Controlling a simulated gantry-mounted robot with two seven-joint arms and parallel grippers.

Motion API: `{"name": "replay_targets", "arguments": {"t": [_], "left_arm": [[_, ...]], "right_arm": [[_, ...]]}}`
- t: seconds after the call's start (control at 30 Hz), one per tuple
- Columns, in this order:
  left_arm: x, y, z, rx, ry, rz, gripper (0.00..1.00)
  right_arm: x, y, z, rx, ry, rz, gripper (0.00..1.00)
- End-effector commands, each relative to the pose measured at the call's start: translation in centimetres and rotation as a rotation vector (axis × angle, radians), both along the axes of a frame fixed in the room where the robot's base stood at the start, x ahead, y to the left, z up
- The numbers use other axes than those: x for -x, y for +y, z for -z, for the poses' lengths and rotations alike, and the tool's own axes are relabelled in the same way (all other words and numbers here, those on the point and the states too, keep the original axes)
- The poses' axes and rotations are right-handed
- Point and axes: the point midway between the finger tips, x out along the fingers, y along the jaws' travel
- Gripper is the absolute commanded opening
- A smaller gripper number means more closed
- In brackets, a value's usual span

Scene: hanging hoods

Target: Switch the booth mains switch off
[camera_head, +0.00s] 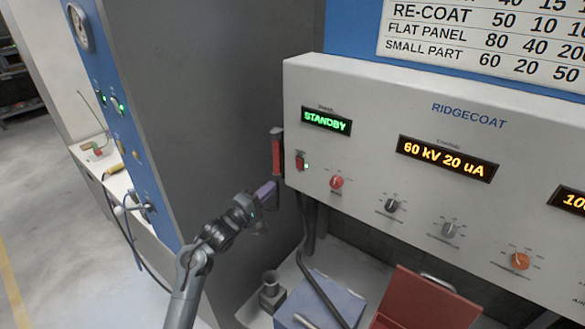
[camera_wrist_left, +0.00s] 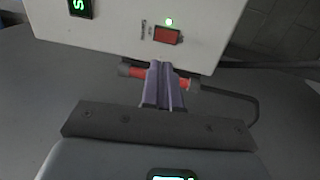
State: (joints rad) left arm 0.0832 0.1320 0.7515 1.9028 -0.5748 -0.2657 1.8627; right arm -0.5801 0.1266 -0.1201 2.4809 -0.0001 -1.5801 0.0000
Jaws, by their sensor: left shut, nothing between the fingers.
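A red rocker switch (camera_head: 300,163) sits at the left end of the light grey RIDGECOAT control panel (camera_head: 400,100), with a lit green lamp beside it. In the left wrist view the red rocker (camera_wrist_left: 167,35) is just beyond my fingertips, near the panel's edge, and its lamp glows green. Its small label is too blurred to read. My left gripper (camera_head: 270,188) has its purple fingers shut and empty, below and left of the switch. In the left wrist view the fingers (camera_wrist_left: 162,72) appear apart from the rocker. My right gripper is not in view.
A red cylindrical part (camera_head: 277,156) hangs at the panel's left side; my fingers cross in front of it in the wrist view. The display (camera_head: 326,121) reads STANDBY. Knobs line the panel. Below are a blue-grey box (camera_head: 320,300) and a red bin (camera_head: 425,300).

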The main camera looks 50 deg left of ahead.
Motion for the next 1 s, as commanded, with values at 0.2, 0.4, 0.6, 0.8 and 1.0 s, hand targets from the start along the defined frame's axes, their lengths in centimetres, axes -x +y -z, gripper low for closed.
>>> {"name": "replay_targets", "arguments": {"t": [0.2,0.4,0.6,0.8,1.0], "left_arm": [[-3.9,0.7,-0.6,0.001,-0.001,0.002,0.0],[-7.4,1.4,-1.0,0.001,0.001,0.001,0.0],[-10.1,1.9,-1.4,0.0,0.001,0.001,0.0],[-11.4,2.3,-1.4,0.0,0.001,0.0,0.0],[-11.7,2.3,-1.4,-0.002,0.001,0.0,0.0]], "right_arm": [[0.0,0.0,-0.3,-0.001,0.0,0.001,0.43],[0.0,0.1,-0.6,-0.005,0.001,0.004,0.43],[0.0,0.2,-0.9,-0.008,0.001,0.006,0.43],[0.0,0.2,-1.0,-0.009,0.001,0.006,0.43],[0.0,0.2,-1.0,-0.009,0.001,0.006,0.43]]}}
